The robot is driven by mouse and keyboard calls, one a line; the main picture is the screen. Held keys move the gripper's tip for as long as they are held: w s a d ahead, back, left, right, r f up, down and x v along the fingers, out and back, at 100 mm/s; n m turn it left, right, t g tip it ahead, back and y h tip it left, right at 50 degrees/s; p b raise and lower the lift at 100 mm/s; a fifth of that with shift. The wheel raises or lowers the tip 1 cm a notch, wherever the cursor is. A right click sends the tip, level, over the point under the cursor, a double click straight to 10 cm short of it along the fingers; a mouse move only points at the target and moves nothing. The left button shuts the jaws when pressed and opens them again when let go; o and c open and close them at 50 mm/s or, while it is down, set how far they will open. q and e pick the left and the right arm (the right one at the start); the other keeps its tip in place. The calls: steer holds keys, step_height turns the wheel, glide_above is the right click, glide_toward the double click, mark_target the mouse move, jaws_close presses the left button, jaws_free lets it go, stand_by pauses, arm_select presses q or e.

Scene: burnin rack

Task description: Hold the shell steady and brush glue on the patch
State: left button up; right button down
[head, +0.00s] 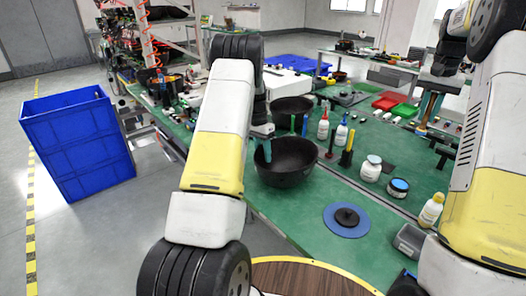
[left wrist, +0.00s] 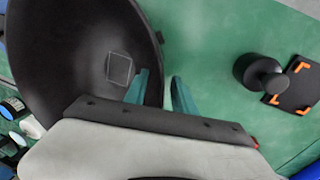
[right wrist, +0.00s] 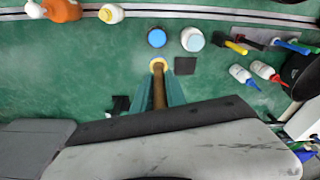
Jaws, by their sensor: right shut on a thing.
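The shell is a black bowl (head: 287,168) on the green table; it fills the upper left of the left wrist view (left wrist: 60,60). The patch shows as a thin square outline (left wrist: 119,68) on its inner wall. My left gripper (left wrist: 160,85) is open at the rim, one finger over the inside and one outside. I cannot tell whether either touches. My right gripper (right wrist: 160,100) is shut on a brown-handled tool (right wrist: 158,88), likely the brush, with a pale yellow round end. In the head view the tool (head: 424,108) points down over the table's right side. Its bristles are not clear.
A white jar (head: 371,170), a blue-lidded jar (head: 397,188) and white bottles (head: 341,134) stand right of the shell. A second black bowl (head: 291,108) is behind it. A blue crate (head: 78,140) stands left.

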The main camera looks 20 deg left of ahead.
arm_select(q)
jaws_close()
stand_by(2.4)
